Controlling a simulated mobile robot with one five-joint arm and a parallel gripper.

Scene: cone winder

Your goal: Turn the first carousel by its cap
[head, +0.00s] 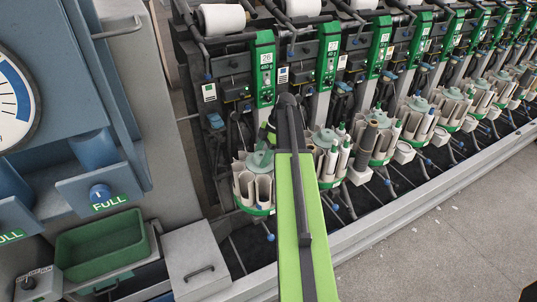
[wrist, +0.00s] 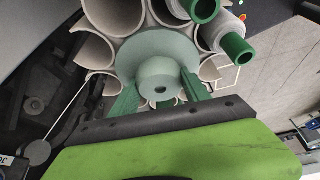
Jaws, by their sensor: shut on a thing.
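The first carousel (head: 243,184) is the leftmost of the row in the head view, a ring of beige open tubes on a green base. Its pale green cap (head: 259,160) sits at the centre. In the wrist view the round cap (wrist: 160,66) with its knob lies between the green fingers of my gripper (wrist: 161,95), which is shut on it. The tubes (wrist: 92,50) around the cap look empty on the left. Two bobbins with green ends (wrist: 238,47) stand at the upper right. My arm hides the carousel's right side in the head view.
More carousels (head: 372,138) with bobbins run to the right along the winder. At left stand a blue-grey machine with a gauge (head: 14,105) and a green bin (head: 100,246). A grey rail (head: 400,216) edges the winder, with clear floor (head: 440,250) at lower right.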

